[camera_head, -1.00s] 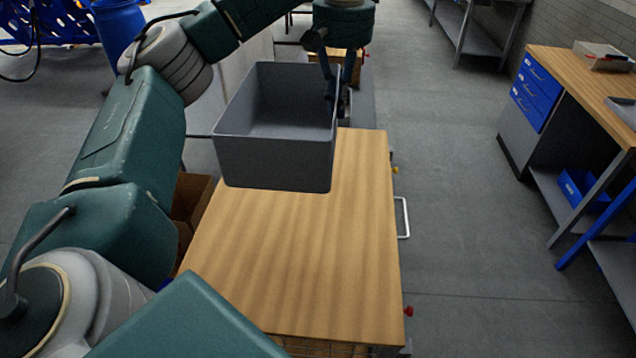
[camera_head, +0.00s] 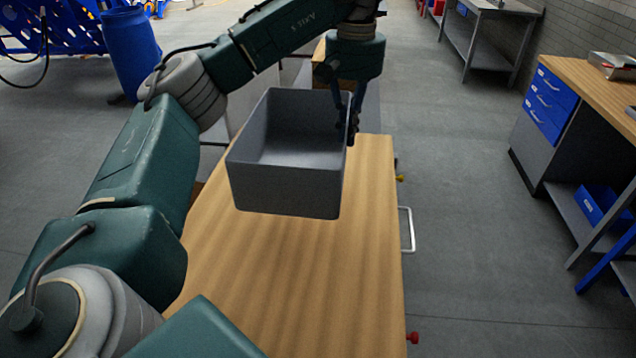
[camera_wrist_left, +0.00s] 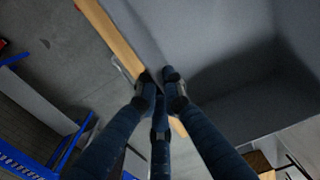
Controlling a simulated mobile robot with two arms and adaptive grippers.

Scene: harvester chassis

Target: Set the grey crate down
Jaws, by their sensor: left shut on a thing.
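The grey crate (camera_head: 286,188) is an open, empty box over the far part of the wooden table top (camera_head: 290,270) in the head view. It looks roughly level; whether its underside touches the wood cannot be told. My left gripper (camera_head: 349,130) is shut on the crate's right wall, fingers pointing down. In the left wrist view the fingers (camera_wrist_left: 160,82) straddle the rim of the crate (camera_wrist_left: 215,75), whose inside fills the upper right. My right gripper is not in view.
The near part of the table top is clear. A white handle (camera_head: 407,229) and a red knob (camera_head: 412,337) stick out on its right side. A workbench with blue drawers (camera_head: 550,102) stands at the right across open floor. A blue barrel (camera_head: 131,50) stands at the back left.

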